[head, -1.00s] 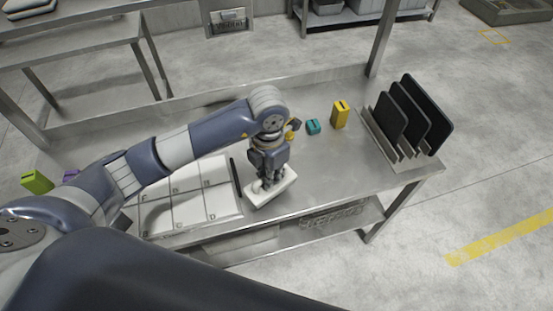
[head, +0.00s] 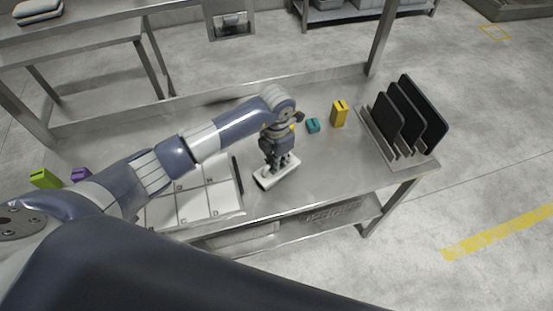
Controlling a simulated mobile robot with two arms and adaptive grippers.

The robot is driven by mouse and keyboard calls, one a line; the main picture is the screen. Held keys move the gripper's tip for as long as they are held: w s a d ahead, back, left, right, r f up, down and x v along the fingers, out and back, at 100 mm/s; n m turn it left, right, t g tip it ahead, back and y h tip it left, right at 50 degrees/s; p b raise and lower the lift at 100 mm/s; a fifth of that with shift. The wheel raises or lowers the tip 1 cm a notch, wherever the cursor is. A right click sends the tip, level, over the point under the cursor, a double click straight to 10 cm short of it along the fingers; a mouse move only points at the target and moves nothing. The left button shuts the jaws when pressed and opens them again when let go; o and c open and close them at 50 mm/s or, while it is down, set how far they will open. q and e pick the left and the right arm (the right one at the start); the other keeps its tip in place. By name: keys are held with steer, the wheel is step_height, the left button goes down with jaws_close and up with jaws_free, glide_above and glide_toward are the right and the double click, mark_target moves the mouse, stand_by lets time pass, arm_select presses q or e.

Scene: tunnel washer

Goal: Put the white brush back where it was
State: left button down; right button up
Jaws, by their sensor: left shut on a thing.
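My left gripper (head: 277,168) points down over the steel table (head: 330,165) and is shut on the white brush (head: 265,184). The brush is a pale, oblong block at the table's front half, just right of the white gridded board (head: 207,199). The gripper fingers hide part of its top. I cannot tell whether the brush touches the table or is slightly above it. My right gripper is not in view.
A teal block (head: 313,125) and a yellow block (head: 339,113) stand behind and right of the gripper. A rack with black panels (head: 410,118) stands at the right end. Green (head: 43,178) and purple (head: 81,174) blocks are at the left. Bare table lies right of the brush.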

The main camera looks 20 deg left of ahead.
arm_select(q)
steer(key=shift+f, duration=0.1)
steer(key=c, duration=1.6)
jaws_free()
steer(key=shift+c, duration=0.2)
steer(key=shift+r, duration=0.3)
step_height(320, 180, up, 10)
steer(key=b, duration=0.3)
steer(key=shift+r, duration=0.25)
steer(key=shift+r+b, duration=0.3)
steer(key=shift+r, duration=0.3)
